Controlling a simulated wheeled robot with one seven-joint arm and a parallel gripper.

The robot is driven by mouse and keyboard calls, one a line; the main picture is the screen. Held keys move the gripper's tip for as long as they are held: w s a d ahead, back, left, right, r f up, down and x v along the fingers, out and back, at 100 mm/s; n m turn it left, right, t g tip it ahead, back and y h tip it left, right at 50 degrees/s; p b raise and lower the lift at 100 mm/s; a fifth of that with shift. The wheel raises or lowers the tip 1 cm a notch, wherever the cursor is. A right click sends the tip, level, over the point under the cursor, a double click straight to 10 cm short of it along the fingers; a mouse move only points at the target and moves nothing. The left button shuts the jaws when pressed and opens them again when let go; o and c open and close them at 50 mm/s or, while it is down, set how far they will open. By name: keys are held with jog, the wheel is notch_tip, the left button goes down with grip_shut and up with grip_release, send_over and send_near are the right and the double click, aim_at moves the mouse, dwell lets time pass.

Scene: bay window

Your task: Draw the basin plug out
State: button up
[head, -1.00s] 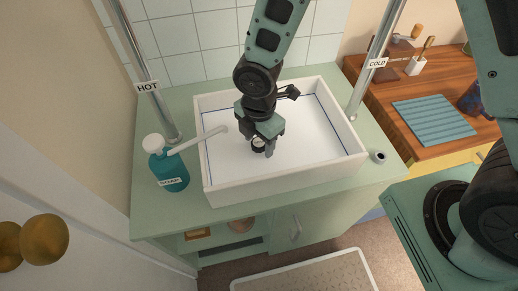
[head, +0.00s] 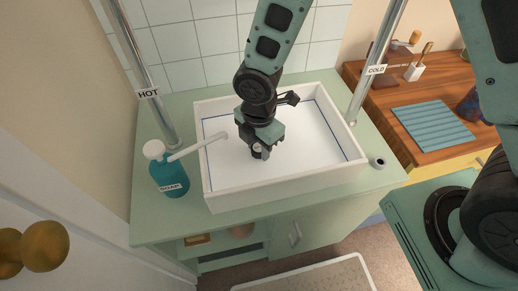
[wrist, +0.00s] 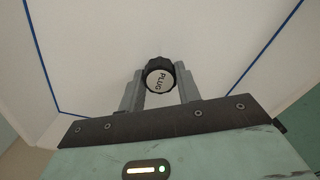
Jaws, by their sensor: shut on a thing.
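The basin plug (wrist: 159,79) is a dark ridged knob with a white cap marked PLUG, seen in the wrist view. The white rectangular basin (head: 287,183) stands on a green counter, and a thin blue line runs around its inside. My gripper (head: 259,151) points down into the basin. In the wrist view its two grey fingers (wrist: 160,88) are shut on the plug, one on each side. The drain is hidden under the plug and gripper. I cannot tell whether the plug is seated or raised.
A teal soap bottle (head: 169,178) with a long white spout reaching over the basin's left wall stands on the counter. The HOT pipe (head: 160,118) and COLD pipe (head: 366,95) rise on either side. A small dark-holed fitting (head: 378,162) sits right of the basin.

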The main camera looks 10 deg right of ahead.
jog(key=shift+r+p, duration=0.45)
jog(key=shift+r, duration=0.05)
jog(key=shift+r+p, duration=1.05)
jog(key=shift+r, duration=0.05)
